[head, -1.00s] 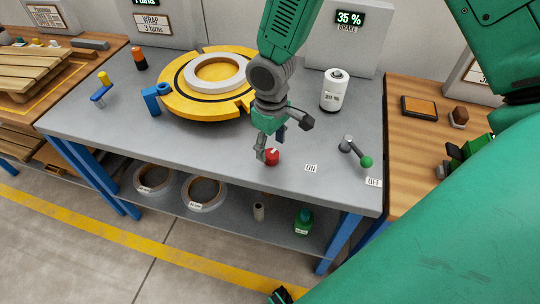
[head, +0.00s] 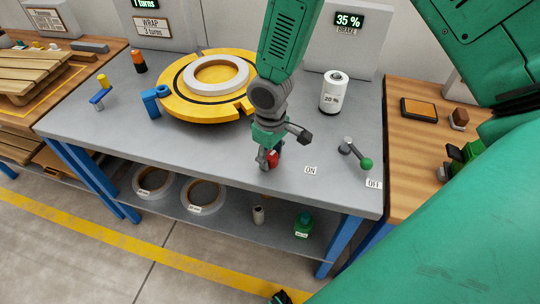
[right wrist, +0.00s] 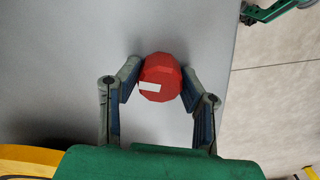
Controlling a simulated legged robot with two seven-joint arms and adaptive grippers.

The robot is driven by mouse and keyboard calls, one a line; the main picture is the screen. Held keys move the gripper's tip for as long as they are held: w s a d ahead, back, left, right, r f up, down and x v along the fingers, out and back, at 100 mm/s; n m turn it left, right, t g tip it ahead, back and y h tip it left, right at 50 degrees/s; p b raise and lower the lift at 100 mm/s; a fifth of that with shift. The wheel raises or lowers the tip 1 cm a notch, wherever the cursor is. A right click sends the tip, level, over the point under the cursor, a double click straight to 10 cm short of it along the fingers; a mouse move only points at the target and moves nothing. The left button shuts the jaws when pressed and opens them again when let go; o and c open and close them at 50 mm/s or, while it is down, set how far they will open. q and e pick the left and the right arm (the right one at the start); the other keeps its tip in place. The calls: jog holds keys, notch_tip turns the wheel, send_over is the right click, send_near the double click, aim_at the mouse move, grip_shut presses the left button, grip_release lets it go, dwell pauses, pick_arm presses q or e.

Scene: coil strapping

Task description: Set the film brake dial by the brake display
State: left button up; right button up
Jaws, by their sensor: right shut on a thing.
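The brake display (head: 349,20) at the back of the grey table reads 35 % above a BRAKE label. A white film roll (head: 334,92) with a 20 % dial label stands below it. My right gripper (head: 268,160) is at the table's front edge, its fingers around a small red knob (head: 273,159). In the right wrist view the red knob (right wrist: 160,78) has a white mark on its face, and the fingertips (right wrist: 160,85) close on it from both sides.
A lever with a green ball (head: 366,163) stands right of the knob, near ON and OFF labels. A yellow turntable (head: 180,105) with a white ring is left of my gripper. A blue post (head: 150,100) stands beside it. Rolls and a green bottle (head: 303,224) sit on the lower shelf.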

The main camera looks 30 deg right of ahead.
jog(key=shift+r+n+p, duration=0.15)
jog(key=shift+n+p, duration=0.95)
jog(key=shift+p, duration=0.1)
jog(key=n+p, duration=0.2)
jog(key=shift+n, duration=0.3)
jog(key=n+p, duration=0.2)
jog(key=n, duration=0.1)
jog(key=shift+n+p, duration=0.75)
jog(key=shift+n, duration=0.55)
jog(key=shift+w, duration=0.1)
jog(key=o, duration=1.1)
